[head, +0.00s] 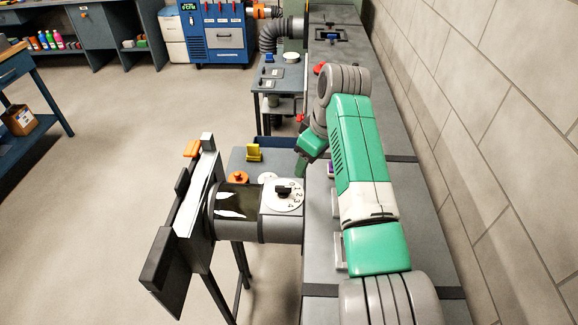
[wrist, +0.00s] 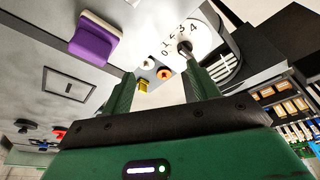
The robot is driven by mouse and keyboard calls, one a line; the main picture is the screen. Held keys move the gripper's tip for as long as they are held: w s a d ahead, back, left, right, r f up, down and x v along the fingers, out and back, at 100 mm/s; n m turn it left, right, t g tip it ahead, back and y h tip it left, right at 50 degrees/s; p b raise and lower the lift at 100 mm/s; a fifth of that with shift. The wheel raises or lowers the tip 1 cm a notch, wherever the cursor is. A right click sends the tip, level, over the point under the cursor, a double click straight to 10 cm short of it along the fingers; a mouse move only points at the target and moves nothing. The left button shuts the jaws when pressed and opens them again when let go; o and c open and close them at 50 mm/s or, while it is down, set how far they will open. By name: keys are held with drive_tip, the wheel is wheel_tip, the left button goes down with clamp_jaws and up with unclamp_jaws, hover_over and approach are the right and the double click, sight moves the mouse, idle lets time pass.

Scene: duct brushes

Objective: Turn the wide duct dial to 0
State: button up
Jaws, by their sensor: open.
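The wide duct dial (head: 291,203) is a white disc with black numerals and a dark knob (head: 283,190), on top of the grey duct (head: 283,228). In the wrist view the dial (wrist: 205,42) shows numerals 0 to 4, and its knob (wrist: 184,47) appears close to the tip of the right-hand finger. I cannot tell which number the knob points at. My gripper (head: 300,170) is just beyond the dial in the head view, its fingertips partly hidden. In the wrist view my gripper (wrist: 159,69) is open, with nothing held between its fingers.
A yellow block (head: 254,153), an orange knob (head: 238,177) and a white disc (head: 267,177) are on the small table behind the duct. A purple handle (wrist: 95,40) is at upper left in the wrist view. A long grey bench (head: 415,240) runs along the right wall.

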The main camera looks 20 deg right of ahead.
drive_tip(key=r+m+h+p, duration=0.1)
drive_tip(key=r+m+p, duration=0.1)
drive_tip(key=m, duration=0.1)
drive_tip(key=m+t+h+p, duration=0.1)
drive_tip(key=m+h+p, duration=0.1)
drive_tip(key=m+p, duration=0.45)
approach(283, 187)
drive_tip(key=m+b, duration=0.1)
drive_tip(key=b, duration=0.1)
drive_tip(key=shift+m, duration=0.25)
drive_tip(key=b+x, duration=0.2)
drive_tip(key=x, duration=0.6)
drive_tip(key=shift+f, duration=0.25)
drive_tip(key=c, duration=1)
